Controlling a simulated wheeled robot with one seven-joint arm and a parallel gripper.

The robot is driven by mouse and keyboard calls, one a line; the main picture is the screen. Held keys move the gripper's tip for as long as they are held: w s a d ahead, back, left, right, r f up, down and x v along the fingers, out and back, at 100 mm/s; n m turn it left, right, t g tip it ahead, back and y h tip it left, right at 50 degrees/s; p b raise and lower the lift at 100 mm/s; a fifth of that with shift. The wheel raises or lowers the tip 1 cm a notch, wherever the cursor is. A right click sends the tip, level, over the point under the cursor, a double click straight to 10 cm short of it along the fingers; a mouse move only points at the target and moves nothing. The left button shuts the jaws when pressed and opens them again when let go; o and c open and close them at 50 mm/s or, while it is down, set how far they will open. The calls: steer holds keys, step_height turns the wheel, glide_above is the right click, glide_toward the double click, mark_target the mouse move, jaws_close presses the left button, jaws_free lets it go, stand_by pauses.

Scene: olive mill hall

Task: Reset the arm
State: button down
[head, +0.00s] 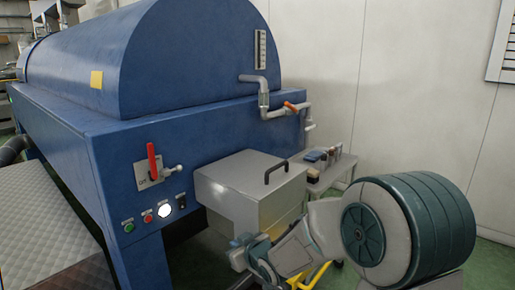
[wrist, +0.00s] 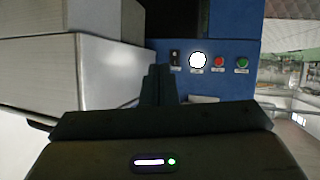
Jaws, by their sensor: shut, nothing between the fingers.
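My gripper shows in the wrist view (wrist: 158,72), its dark fingers together with nothing between them. The fingertips point towards the blue machine's front panel, below the black switch (wrist: 174,58) in the picture. In the head view my arm reaches in from the lower right, its end low in front of the grey metal box (head: 238,192). The fingertips are hard to make out there. The arm's end appears apart from the machine, but the exact gap cannot be told.
The blue machine (head: 195,60) carries a red lever (head: 152,162), a lit white button (head: 165,211), a red button (head: 147,217) and a green button (head: 129,226). A small table (head: 335,176) with small items stands behind the box. A pipe with an orange-handled valve (head: 291,107) juts out above.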

steer(key=s+d+r+m+g+h+p, duration=0.2)
steer(key=s+d+r+h+p, duration=0.15)
steer(key=s+d+r, duration=0.35)
steer(key=s+d+r+m+g+h+p, duration=0.1)
steer(key=s+d+r+m+h+p, duration=0.2)
steer(key=s+d+r+p, duration=0.45)
steer(key=s+d+r+m+g+p, duration=0.1)
steer(key=s+d+r+g, duration=0.1)
steer(key=s, duration=0.4)
steer(key=s+d+r+m+g+p, duration=0.2)
steer(key=s+d+r+g, duration=0.1)
steer(key=s, duration=0.4)
steer(key=shift+s+d+r+p, duration=0.15)
steer(key=shift+s+d+p, duration=0.15)
steer(key=shift+d, duration=0.55)
steer(key=shift+w+h, duration=0.1)
steer(key=shift+h, duration=0.15)
